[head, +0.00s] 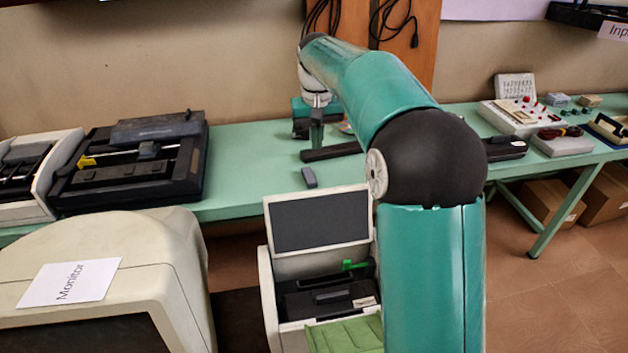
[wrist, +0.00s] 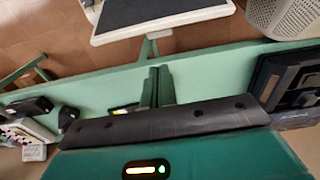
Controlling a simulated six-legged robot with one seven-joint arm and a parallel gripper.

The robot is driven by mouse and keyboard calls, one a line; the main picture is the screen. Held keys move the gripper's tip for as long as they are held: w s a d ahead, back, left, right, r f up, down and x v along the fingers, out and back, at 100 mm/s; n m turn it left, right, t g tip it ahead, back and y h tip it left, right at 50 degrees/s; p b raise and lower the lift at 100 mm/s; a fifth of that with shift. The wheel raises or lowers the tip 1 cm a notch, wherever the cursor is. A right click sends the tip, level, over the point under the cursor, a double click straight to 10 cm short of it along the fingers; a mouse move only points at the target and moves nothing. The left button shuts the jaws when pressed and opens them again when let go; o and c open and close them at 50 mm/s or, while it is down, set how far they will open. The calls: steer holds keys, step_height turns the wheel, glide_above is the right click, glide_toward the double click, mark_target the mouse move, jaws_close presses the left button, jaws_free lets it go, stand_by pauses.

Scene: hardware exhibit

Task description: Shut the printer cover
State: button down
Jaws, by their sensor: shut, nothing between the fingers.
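The printer (head: 268,290) is a beige machine at the lower middle of the head view. Its cover (head: 320,220), a dark grey panel in a pale frame, stands raised at the back. The open body shows a dark inside with a green tab (head: 352,265). In the wrist view the cover (wrist: 150,14) is at the top, beyond my fingers and apart from them. My gripper (head: 316,140) is over the green table behind the printer, with its fingers together and empty. The fingers also show in the wrist view (wrist: 158,72). My arm hides the printer's right side.
A monitor (head: 130,245) stands left of the printer. The green table (head: 245,160) carries a dark opened device (head: 130,165) at left and electronics (head: 520,115) at right. A small grey block (head: 309,177) lies near its front edge. Bare table lies left of my gripper.

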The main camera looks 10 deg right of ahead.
steer(key=w+f+g, duration=0.1)
steer(key=w+f, duration=0.5)
steer(key=f, duration=0.1)
steer(key=s+f, duration=0.3)
steer(key=f, duration=0.5)
steer(key=shift+s, duration=0.4)
steer(key=shift+f, duration=0.1)
